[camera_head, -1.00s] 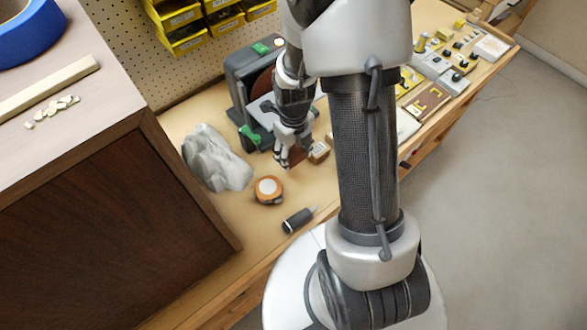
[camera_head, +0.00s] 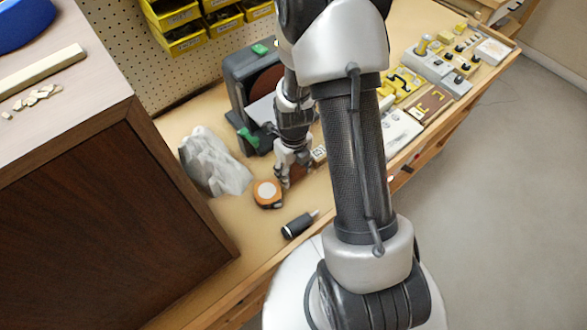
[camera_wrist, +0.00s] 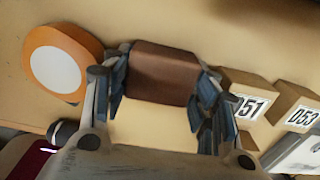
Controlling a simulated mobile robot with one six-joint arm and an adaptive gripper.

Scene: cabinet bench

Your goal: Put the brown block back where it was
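The brown block (camera_wrist: 163,74) shows in the wrist view between the two fingers of my gripper (camera_wrist: 163,88). The fingers meet its left and right sides, so my gripper is shut on it. In the head view my gripper (camera_head: 284,178) points down low over the bench, just right of the orange tape measure (camera_head: 267,193). There the block is hard to make out against the fingers. I cannot tell whether the block touches the bench. The tape measure also shows left of the block in the wrist view (camera_wrist: 58,66), apart from it.
Small labelled boxes (camera_wrist: 243,95) stand right of my gripper. A grey rock (camera_head: 213,163) and a sander (camera_head: 249,85) stand behind and left. A black cylinder (camera_head: 297,226) lies near the bench's front edge. A tall brown cabinet (camera_head: 95,205) blocks the left.

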